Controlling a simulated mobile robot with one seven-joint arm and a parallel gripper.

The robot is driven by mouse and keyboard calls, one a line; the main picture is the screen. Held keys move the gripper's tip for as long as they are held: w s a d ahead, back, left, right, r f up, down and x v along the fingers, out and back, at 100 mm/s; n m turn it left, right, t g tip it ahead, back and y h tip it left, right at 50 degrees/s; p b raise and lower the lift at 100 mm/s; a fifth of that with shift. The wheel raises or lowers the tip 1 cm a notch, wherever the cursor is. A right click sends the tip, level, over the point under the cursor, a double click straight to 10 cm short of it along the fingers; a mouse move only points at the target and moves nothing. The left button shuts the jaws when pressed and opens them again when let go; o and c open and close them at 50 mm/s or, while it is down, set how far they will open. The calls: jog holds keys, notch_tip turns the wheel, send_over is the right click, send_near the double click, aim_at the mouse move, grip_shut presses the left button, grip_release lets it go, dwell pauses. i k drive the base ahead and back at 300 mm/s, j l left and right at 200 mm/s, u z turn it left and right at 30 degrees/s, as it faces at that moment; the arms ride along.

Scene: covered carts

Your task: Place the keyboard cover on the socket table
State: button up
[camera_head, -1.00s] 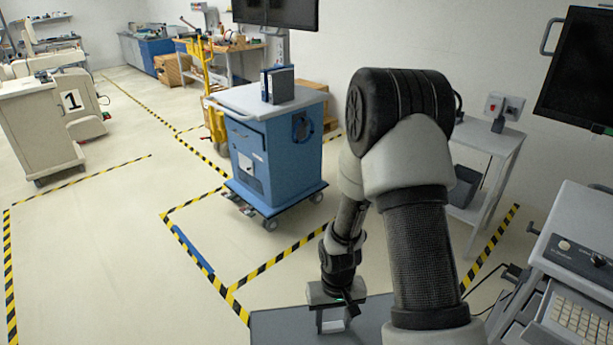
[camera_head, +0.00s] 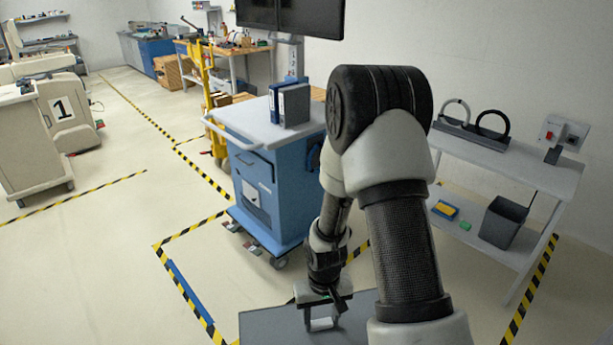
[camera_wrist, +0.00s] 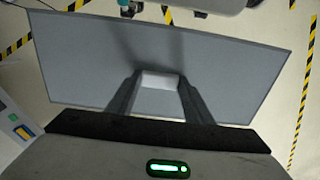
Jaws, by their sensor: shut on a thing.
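The keyboard cover (camera_head: 268,327) is a flat grey panel at the bottom of the head view; its near part is cut off. In the wrist view the cover (camera_wrist: 225,75) spans most of the frame, above the floor. My gripper (camera_head: 320,322) is shut on the cover's pale raised handle, which shows between the fingers (camera_wrist: 160,88) in the wrist view. The socket table (camera_head: 540,168) is a light grey table at the right, against the wall. It is beyond and to the right of my gripper, and the cover is apart from it.
Two ring-shaped handles on a dark base (camera_head: 475,133) stand at the table's back left. A socket box with a red switch (camera_head: 560,135) is at its back right. A bin (camera_head: 502,222) and a yellow-blue item (camera_head: 445,210) are on the lower shelf. A blue cart (camera_head: 260,185) stands left.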

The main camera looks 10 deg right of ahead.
aim_at(507, 167)
jog(key=i+z, duration=0.45)
jog(key=i+j+z, duration=0.15)
jog(key=i+z, duration=0.35)
jog(key=i+l+z, duration=0.1)
jog(key=i+z, duration=0.35)
jog(key=i+j+z, duration=0.1)
jog(key=i+z, duration=0.4)
jog(key=i+l, duration=0.1)
jog(key=i, duration=1.25)
jog(key=l+z, duration=0.05)
